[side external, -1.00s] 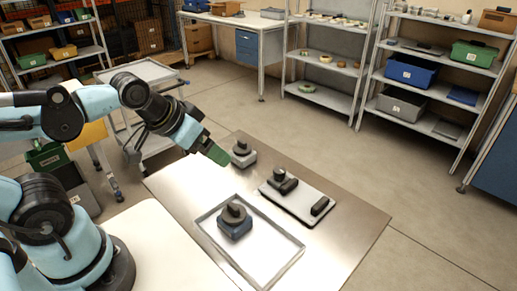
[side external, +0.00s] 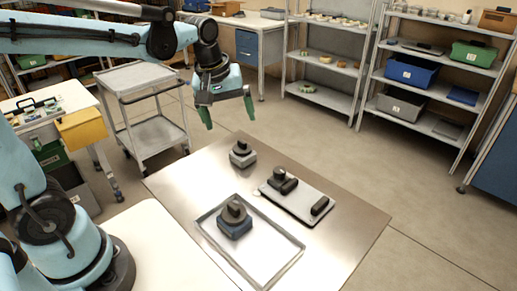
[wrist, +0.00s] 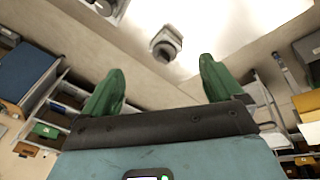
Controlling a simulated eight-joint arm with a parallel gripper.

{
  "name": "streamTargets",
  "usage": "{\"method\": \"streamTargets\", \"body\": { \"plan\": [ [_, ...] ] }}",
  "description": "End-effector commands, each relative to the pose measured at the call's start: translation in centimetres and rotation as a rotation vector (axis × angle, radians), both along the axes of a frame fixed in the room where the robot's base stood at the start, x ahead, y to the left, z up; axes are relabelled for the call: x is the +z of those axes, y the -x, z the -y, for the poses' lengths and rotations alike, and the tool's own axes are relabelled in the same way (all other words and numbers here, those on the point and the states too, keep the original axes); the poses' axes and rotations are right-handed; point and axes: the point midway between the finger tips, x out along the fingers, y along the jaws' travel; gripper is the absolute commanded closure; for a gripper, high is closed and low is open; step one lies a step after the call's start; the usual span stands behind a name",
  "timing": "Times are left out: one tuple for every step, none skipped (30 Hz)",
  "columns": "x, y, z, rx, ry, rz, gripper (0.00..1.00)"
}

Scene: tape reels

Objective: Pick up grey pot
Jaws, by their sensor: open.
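The grey pot (side external: 243,158), a squarish light-grey body with a dark round knob on top, stands upright near the far corner of the metal table. In the wrist view the grey pot (wrist: 166,46) lies ahead of and between the two green fingers. My gripper (side external: 228,112) is open and empty, its fingers pointing down, in the air above the pot and apart from it. In the wrist view my gripper (wrist: 160,70) shows both fingers spread wide.
A blue pot-like piece with a dark knob (side external: 235,226) stands in a shallow metal tray (side external: 292,262). A light board (side external: 303,200) carries dark parts to the right. A wheeled cart (side external: 157,137) and shelves (side external: 318,98) stand beyond the table (side external: 345,235). The table's right side is bare.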

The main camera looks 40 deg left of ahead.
Motion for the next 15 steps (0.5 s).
{"method": "streamTargets", "body": {
  "plan": [
    [-0.2,-1.1,-0.5,0.074,0.019,-0.028,0.06],
    [-0.4,-1.7,-0.8,0.121,0.031,-0.047,0.06],
    [-0.7,-2.4,-1.1,0.184,0.046,-0.070,0.06],
    [-1.0,-2.9,-1.4,0.233,0.056,-0.088,0.06],
    [-1.3,-3.4,-1.6,0.279,0.065,-0.106,0.06],
    [-1.7,-4.0,-2.0,0.340,0.076,-0.130,0.06],
    [-2.0,-4.4,-2.2,0.384,0.083,-0.144,0.06],
    [-2.3,-4.8,-2.5,0.426,0.089,-0.160,0.06],
    [-2.7,-5.3,-2.8,0.478,0.096,-0.179,0.06],
    [-3.0,-5.6,-3.0,0.513,0.101,-0.191,0.06],
    [-3.2,-5.9,-3.1,0.546,0.105,-0.203,0.06],
    [-3.6,-6.2,-3.3,0.583,0.108,-0.216,0.06],
    [-3.8,-6.4,-3.5,0.607,0.111,-0.224,0.06],
    [-3.9,-6.5,-3.6,0.628,0.112,-0.232,0.06],
    [-4.1,-6.7,-3.7,0.650,0.114,-0.239,0.06]
  ]
}}
